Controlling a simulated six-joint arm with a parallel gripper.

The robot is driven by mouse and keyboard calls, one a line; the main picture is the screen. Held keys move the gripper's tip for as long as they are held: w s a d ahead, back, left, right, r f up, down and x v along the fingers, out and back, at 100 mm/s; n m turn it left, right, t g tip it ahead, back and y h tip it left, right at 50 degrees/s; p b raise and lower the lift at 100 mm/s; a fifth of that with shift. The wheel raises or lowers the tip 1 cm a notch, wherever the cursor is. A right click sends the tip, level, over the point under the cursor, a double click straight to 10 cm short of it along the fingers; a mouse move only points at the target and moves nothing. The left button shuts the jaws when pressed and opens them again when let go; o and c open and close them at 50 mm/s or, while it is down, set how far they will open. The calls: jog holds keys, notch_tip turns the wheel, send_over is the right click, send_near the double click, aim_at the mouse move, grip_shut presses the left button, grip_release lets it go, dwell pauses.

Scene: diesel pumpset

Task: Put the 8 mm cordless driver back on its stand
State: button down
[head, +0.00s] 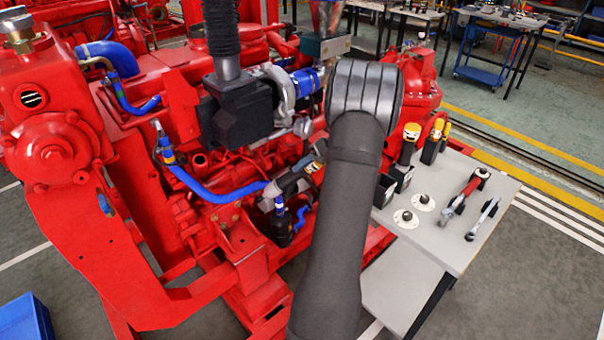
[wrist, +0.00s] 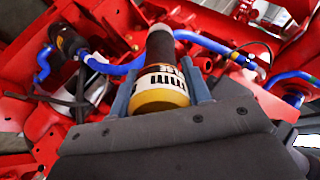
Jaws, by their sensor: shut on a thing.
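My gripper (wrist: 158,92) is shut on a dark cylindrical driver (wrist: 161,50) in the wrist view. The driver has a yellow end and a white band with dark lettering; "mm" can be read, but the number is not clear. In the head view the held driver (head: 314,166) is small and partly hidden by my arm, over the red engine. A black open-topped holder (head: 384,190) stands at the left edge of the grey table, with nothing seen in it.
The grey table (head: 460,235) also bears two white discs with dark knobs (head: 404,217), a red-handled tool (head: 466,192) and a grey tool (head: 483,218). The red engine (head: 215,195) with blue hoses (head: 215,193) closely surrounds the held driver. The table's front is clear.

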jog(key=w+d+r+n+h, duration=0.2)
jog(key=d+r+n+h, duration=0.2)
jog(key=d+r, duration=0.5)
jog(key=w+d+r+n+t+h, duration=0.1)
jog(key=d+r+h, duration=0.5)
jog(key=d, duration=1)
jog(key=shift+w+r+n, duration=0.5)
jog(key=shift+r+n, duration=0.9)
jog(key=shift+r, duration=0.45)
notch_tip(320, 180, down, 13)
jog(key=shift+f, duration=0.95)
jog(key=c, duration=0.7)
grip_release()
